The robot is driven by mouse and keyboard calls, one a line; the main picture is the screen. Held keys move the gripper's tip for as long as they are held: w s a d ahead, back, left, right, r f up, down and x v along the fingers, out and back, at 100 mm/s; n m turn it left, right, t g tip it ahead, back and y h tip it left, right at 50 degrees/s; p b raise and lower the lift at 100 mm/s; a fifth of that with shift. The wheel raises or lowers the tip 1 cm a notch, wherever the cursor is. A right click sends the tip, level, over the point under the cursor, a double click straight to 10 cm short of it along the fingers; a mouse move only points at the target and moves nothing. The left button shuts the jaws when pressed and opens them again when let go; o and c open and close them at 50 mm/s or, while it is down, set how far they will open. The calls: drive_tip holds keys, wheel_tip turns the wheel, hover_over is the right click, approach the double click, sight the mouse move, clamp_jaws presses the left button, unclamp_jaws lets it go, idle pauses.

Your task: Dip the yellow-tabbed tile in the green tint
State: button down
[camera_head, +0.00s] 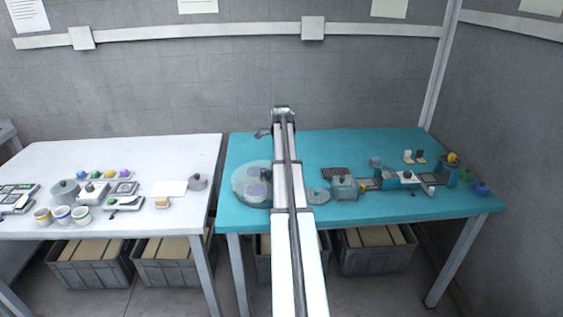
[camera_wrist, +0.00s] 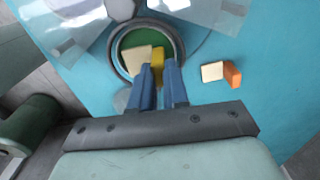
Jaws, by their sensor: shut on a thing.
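In the wrist view, my gripper (camera_wrist: 160,72) has its two blue fingers closed on the yellow tab (camera_wrist: 157,62) of a cream tile (camera_wrist: 136,58). The tile is over the mouth of a round, dark-rimmed pot (camera_wrist: 117,52) holding green tint (camera_wrist: 147,38). The tile lies within the rim as seen from above; I cannot tell whether it touches the green surface. Another cream tile (camera_wrist: 212,71) with an orange tab (camera_wrist: 232,74) lies on the teal table, right of the pot. In the head view my arm hides the gripper and the held tile.
Clear see-through pieces (camera_wrist: 72,25) flank the pot at upper left and upper right (camera_wrist: 215,12). In the head view, a clear round cover (camera_head: 250,172) stands left of my arm on the teal table (camera_head: 400,206). Several small items crowd its right half. A white table (camera_head: 150,152) stands left.

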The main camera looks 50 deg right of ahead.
drive_tip(key=shift+f, duration=1.25)
drive_tip(key=shift+r, duration=0.3)
idle(2.6)
drive_tip(key=shift+r, duration=1.55)
drive_tip(key=shift+r, duration=0.1)
idle(0.8)
drive_tip(key=shift+r, duration=1.9)
